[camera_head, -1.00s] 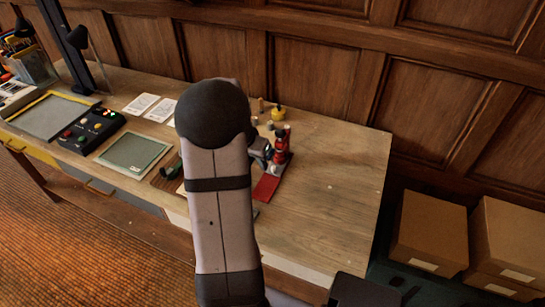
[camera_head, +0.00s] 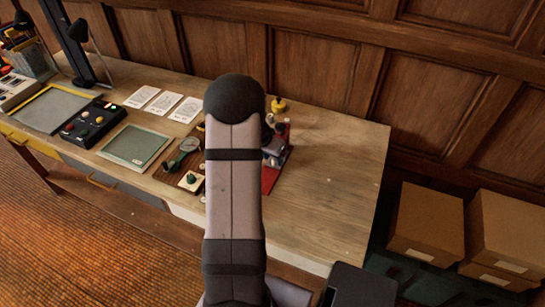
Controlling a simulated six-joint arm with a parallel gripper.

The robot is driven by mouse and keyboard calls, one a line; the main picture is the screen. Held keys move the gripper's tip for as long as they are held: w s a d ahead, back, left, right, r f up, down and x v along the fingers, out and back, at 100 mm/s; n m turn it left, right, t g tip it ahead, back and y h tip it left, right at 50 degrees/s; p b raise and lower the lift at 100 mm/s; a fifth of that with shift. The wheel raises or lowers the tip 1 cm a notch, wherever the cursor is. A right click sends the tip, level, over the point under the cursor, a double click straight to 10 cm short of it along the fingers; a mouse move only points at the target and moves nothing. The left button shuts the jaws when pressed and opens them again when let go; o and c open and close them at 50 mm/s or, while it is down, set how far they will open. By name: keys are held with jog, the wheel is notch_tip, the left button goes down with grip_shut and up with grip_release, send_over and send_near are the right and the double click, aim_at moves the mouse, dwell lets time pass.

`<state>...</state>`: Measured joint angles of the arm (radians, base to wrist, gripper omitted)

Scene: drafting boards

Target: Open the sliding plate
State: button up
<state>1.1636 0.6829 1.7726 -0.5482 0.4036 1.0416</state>
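I cannot single out the sliding plate with certainty. A red base plate (camera_head: 269,180) shows just right of my forearm, with a red and dark upright device at its back, partly covered by my arm. My gripper is mostly hidden behind my forearm. A grey part beside the red device may belong to my wrist or gripper, but its fingers cannot be made out. A brown board (camera_head: 170,179) left of my arm carries a round gauge (camera_head: 189,145) and a green knob on a pale square (camera_head: 191,180).
A green-framed panel (camera_head: 134,147), a black button box (camera_head: 92,124) and a yellow-framed panel (camera_head: 49,109) lie to the left. Several white cards (camera_head: 163,101) and a small yellow object (camera_head: 278,105) lie at the back. The table's right side (camera_head: 335,180) is clear. Cardboard boxes (camera_head: 427,222) stand beyond it.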

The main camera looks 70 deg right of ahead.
jog(key=shift+d+f, duration=0.25)
jog(key=shift+f, duration=0.35)
grip_shut()
jog(key=shift+a+f+b, duration=0.15)
jog(key=shift+a+b, duration=0.35)
jog(key=shift+b, duration=0.25)
jog(key=a+b, duration=0.7)
jog(key=a, duration=0.1)
jog(key=shift+a, duration=0.55)
jog(key=shift+r, duration=0.2)
grip_release()
